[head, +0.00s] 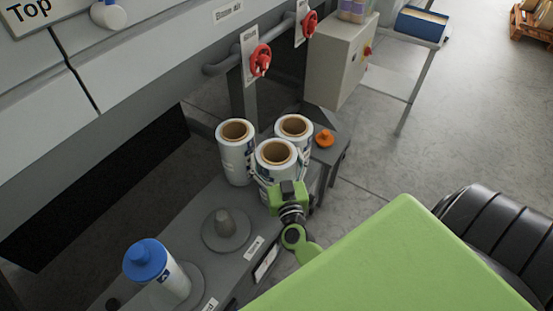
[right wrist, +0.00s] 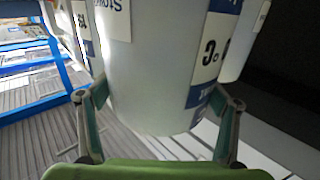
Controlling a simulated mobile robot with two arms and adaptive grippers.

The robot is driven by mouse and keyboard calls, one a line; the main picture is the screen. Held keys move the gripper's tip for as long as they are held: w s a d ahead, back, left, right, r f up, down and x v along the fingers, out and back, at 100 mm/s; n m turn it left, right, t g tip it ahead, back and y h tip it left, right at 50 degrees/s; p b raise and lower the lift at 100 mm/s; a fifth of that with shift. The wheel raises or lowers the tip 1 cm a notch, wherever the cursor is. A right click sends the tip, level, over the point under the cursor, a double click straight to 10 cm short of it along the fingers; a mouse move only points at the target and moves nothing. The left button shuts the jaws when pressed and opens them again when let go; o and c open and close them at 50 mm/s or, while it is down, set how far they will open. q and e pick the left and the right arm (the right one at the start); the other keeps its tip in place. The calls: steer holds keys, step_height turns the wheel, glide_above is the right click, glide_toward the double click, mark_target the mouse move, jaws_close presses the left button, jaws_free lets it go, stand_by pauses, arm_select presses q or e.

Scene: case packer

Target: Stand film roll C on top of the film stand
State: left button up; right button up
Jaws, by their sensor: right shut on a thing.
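Film roll C (head: 275,152) is a white roll with a brown core, upright, nearest of three rolls on the grey bench. In the right wrist view the roll (right wrist: 150,70) fills the middle, with a "C" label at its right. My right gripper (head: 279,180) is shut on its near side, one finger on each side; the fingers also show in the right wrist view (right wrist: 158,112). I cannot tell whether its bottom is clear of the bench. The film stand (head: 225,227), a grey disc with a short post, is empty, left of the roll. My left gripper is not in view.
Two other white rolls stand close behind, one at left (head: 236,155) and one at right (head: 294,128). An orange knob-like piece (head: 324,138) sits beyond the rolls. Red valve handles (head: 260,60) stick out above.

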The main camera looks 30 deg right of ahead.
steer(key=shift+r, duration=0.1)
steer(key=o, duration=2.1)
steer(key=b+v, duration=0.1)
steer(key=v, duration=1.1)
